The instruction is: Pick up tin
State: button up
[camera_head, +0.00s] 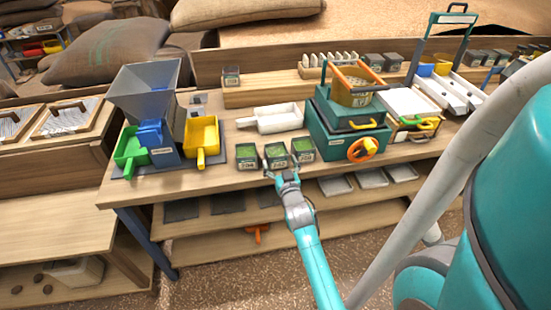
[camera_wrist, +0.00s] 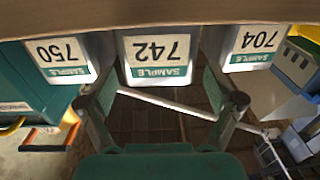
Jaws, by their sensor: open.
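Three small dark tins with green contents and white labels stand in a row at the table's front edge. The head view shows the left tin (camera_head: 246,156), the middle tin (camera_head: 276,155) and the right tin (camera_head: 303,149). My gripper (camera_head: 283,177) is open and empty, just in front of the middle tin. In the wrist view its fingers (camera_wrist: 160,88) spread to either side below tin 742; contact cannot be told.
A grey hopper machine (camera_head: 146,100) with green and yellow scoops stands left on the table. A teal machine (camera_head: 340,125) with an orange wheel stands close right of the tins. A white scoop (camera_head: 275,118) lies behind them. Shelves with trays (camera_head: 370,179) run below the tabletop.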

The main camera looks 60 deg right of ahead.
aim_at(274, 146)
jog(key=shift+x, duration=2.6)
jog(key=c, duration=1.2)
